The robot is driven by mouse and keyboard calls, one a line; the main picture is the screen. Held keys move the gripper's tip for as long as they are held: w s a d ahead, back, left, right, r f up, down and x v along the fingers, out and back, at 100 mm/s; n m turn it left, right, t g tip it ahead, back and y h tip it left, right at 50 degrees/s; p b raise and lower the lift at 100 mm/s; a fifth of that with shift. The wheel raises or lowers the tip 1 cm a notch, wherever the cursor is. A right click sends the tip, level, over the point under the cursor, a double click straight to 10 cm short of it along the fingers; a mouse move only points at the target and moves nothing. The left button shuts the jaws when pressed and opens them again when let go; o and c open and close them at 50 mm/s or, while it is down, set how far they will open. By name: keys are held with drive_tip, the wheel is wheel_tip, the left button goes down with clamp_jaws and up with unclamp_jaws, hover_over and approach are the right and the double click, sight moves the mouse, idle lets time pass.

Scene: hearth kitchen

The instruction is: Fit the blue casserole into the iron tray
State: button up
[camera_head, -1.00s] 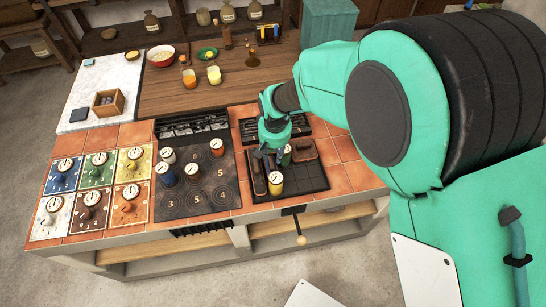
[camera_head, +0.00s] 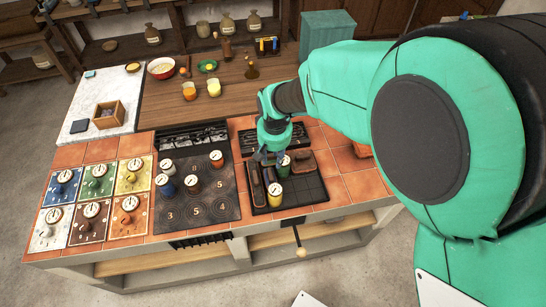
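The small blue pot with a white dial-like lid (camera_head: 167,189), which I take for the blue casserole, stands on the left of the dark numbered hob. The black iron tray (camera_head: 312,190) lies to the right of the hob, marked into squares. On it are a yellow pot (camera_head: 275,196), a green pot (camera_head: 283,169), a long brown piece (camera_head: 255,184) at the left and a brown block (camera_head: 299,160) at the back. My gripper (camera_head: 268,159) points down over the tray's back left, beside the green pot. Its fingers are small and dark, and their opening is unclear.
Other pots stand on the hob (camera_head: 198,215), including a red one (camera_head: 216,159) and a white-lidded one (camera_head: 192,184). Coloured tiles with dials (camera_head: 96,204) lie left of it. A wooden box (camera_head: 108,114) sits on the marble slab. My arm covers the counter's right side.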

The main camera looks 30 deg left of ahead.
idle(0.5)
drive_tip(key=w+d+r+m+t, duration=0.1)
drive_tip(key=w+d+r, duration=0.2)
drive_tip(key=d+r, duration=0.4)
drive_tip(key=w+d+r+m, duration=0.1)
drive_tip(key=w+d+r, duration=0.2)
drive_tip(key=d+r, duration=0.45)
drive_tip(key=s+d+r+m+t, duration=0.1)
drive_tip(key=s+d+r+m, duration=0.1)
drive_tip(key=d+r, duration=0.65)
drive_tip(key=s+d+r+m+t, duration=0.1)
drive_tip(key=s+d+r, duration=0.15)
drive_tip(key=d, duration=1.05)
drive_tip(key=s+d+r+m, duration=0.2)
drive_tip(key=s+d, duration=0.5)
drive_tip(key=d, duration=0.1)
drive_tip(key=s+d+r+m+t+h, duration=0.1)
drive_tip(key=s+d+r+m, duration=0.1)
drive_tip(key=s+d, duration=0.5)
drive_tip(key=shift+s+d+r+t, duration=0.2)
drive_tip(key=shift+d+r+t, duration=0.15)
drive_tip(key=shift+d, duration=0.65)
